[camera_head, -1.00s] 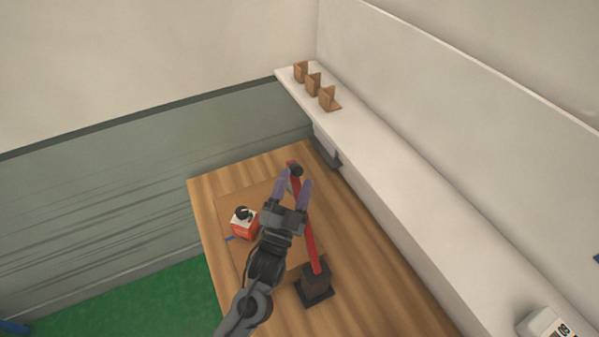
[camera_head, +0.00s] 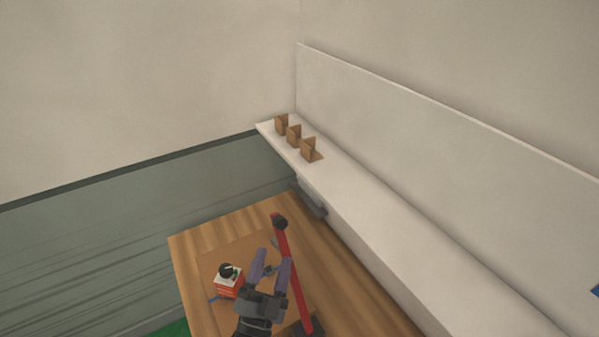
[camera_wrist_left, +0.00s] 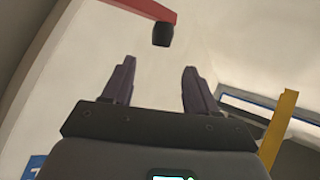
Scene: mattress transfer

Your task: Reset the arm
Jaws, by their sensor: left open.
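My left gripper (camera_head: 272,268) is in the lower middle of the head view, over the wooden table. Its two purple-grey fingers are apart with nothing between them. In the left wrist view the open fingers (camera_wrist_left: 151,84) point up toward a pale wall. A red arm (camera_head: 291,270) with a black tip stands on a dark base just right of the gripper. Its red end and black tip also show in the left wrist view (camera_wrist_left: 162,34), beyond the fingers. I cannot tell whether the gripper touches it. My right gripper does not show.
A red and white box with a black knob (camera_head: 229,281) stands left of the gripper on a brown board (camera_head: 210,262) on the table (camera_head: 190,245). A white ledge (camera_head: 350,195) with several small brown brackets (camera_head: 295,136) runs along the wall at right.

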